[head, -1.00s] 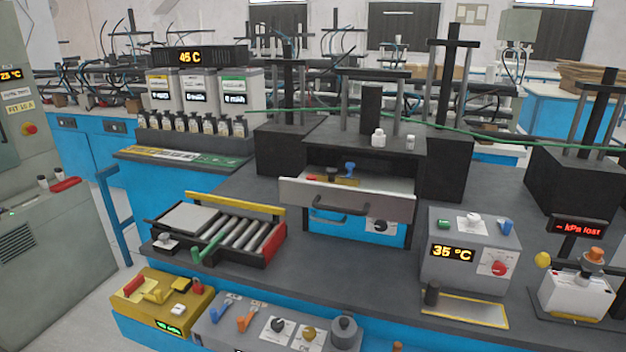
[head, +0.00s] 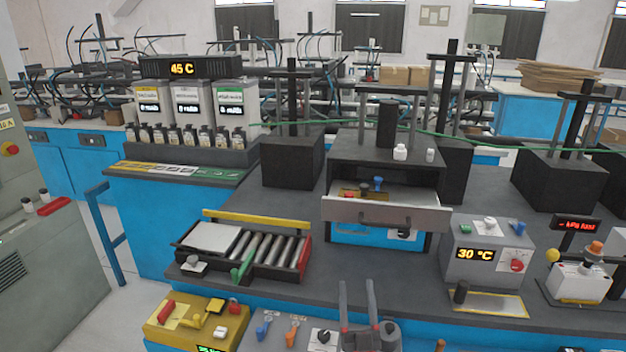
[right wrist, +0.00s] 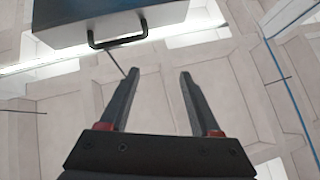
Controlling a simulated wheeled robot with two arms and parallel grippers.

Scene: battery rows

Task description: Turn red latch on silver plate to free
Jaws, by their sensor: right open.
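My right gripper (head: 357,290) stands at the bottom centre of the head view, fingers pointing up, open and empty. In the right wrist view its two fingers (right wrist: 159,75) are apart with only pale floor between them. A pale silver plate (head: 210,237) lies on the left of the roller tray, left of the rollers. Inside the open drawer (head: 385,213) a small red part (head: 349,194) shows beside a blue knob (head: 378,183). I cannot tell which red part is the latch. My left gripper is not in view.
A yellow box (head: 195,325) with red parts and a grey panel with blue and orange levers (head: 292,328) sit at the front, near my right gripper. A grey heater box (head: 487,250) reads 30 °C at right. The bench between roller tray and heater is mostly clear.

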